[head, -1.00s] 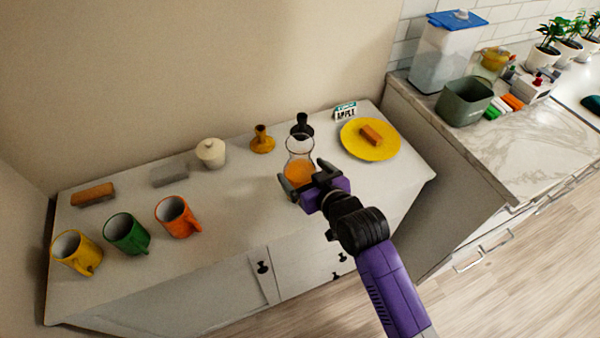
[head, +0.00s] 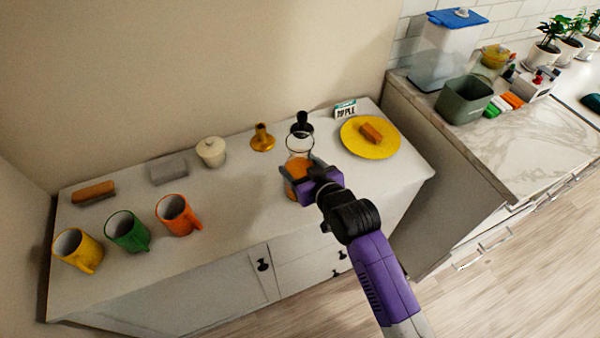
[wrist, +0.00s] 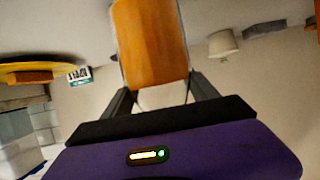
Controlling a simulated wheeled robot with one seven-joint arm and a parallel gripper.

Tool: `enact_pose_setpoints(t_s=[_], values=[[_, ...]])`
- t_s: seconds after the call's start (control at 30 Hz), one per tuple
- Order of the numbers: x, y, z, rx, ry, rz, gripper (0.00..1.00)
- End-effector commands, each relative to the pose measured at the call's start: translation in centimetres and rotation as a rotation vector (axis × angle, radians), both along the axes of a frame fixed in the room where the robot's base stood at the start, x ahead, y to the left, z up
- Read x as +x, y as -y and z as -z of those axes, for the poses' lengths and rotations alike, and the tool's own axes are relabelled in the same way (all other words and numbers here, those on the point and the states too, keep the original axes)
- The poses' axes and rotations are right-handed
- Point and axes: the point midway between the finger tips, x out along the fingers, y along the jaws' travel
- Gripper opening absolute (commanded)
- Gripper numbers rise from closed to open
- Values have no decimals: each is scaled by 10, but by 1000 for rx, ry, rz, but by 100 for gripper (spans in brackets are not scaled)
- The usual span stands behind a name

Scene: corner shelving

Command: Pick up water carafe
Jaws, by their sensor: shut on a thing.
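The water carafe (head: 299,164) is a clear glass vessel with orange liquid in its lower part. It stands upright on the white cabinet top, right of the middle. My gripper (head: 298,180) reaches it from the front right and is shut on it, one finger on each side. In the wrist view the carafe (wrist: 150,45) appears upside down between the two fingers of my gripper (wrist: 160,92), its orange part large. I cannot tell from these views whether its base touches the surface.
A black bottle-like object (head: 302,124) stands close behind the carafe. A yellow plate (head: 386,149) with a brown block lies to the right, an APPLE sign (head: 345,110) behind.

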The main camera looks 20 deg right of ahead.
Motion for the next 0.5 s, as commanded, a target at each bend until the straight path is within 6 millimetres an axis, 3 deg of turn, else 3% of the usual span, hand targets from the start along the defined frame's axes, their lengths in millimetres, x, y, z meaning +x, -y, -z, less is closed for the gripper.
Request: enact_pose_setpoints(t_s=[0.5], values=[[2, 0, -11, 1, 11, 0, 0]])
